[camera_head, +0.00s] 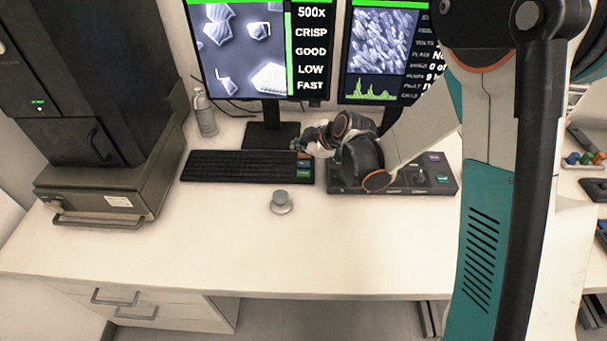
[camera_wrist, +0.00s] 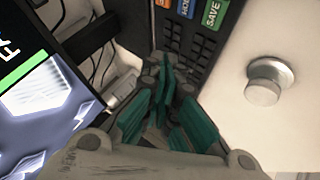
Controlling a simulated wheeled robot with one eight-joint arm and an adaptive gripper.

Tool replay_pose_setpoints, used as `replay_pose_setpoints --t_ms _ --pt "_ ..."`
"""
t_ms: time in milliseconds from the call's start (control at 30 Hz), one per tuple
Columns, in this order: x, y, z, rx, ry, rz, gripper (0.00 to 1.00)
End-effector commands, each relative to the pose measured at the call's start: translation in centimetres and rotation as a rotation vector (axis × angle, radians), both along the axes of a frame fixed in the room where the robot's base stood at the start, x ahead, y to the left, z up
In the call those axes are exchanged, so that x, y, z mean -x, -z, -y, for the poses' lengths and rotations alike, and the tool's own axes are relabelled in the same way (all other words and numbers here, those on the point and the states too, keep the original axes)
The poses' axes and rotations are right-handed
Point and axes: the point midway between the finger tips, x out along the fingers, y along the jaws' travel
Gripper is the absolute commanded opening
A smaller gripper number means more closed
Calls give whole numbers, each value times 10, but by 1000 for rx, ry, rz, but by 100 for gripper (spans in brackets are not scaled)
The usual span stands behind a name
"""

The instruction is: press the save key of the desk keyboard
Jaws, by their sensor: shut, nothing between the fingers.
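The black desk keyboard (camera_head: 235,166) lies on the white desk below the left monitor. Its green save key (camera_head: 303,174) is at the front of a short column of coloured keys at the right end. In the wrist view the save key (camera_wrist: 213,14), lettered SAVE, shows at the top edge, beside a blue key and an orange key. My gripper (camera_head: 297,145) is shut and empty, close to the keyboard's right end, near its back edge. In the wrist view its teal-padded fingers (camera_wrist: 168,85) point toward the keyboard, with the save key beyond them to the upper right. Contact cannot be told.
A control panel (camera_head: 445,184) stands right of the keyboard, partly behind my arm. A round grey knob (camera_head: 281,203) stands on the desk in front. Two monitors (camera_head: 270,140) stand behind, with cables. A clear bottle (camera_head: 204,112) stands at the back left. The front of the desk is clear.

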Motion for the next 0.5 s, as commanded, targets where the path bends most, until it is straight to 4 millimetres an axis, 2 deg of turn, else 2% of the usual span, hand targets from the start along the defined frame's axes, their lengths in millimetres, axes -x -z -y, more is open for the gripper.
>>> replay_pose_setpoints --t_ms 500 --pt "0 68 0 0 0 0 0"
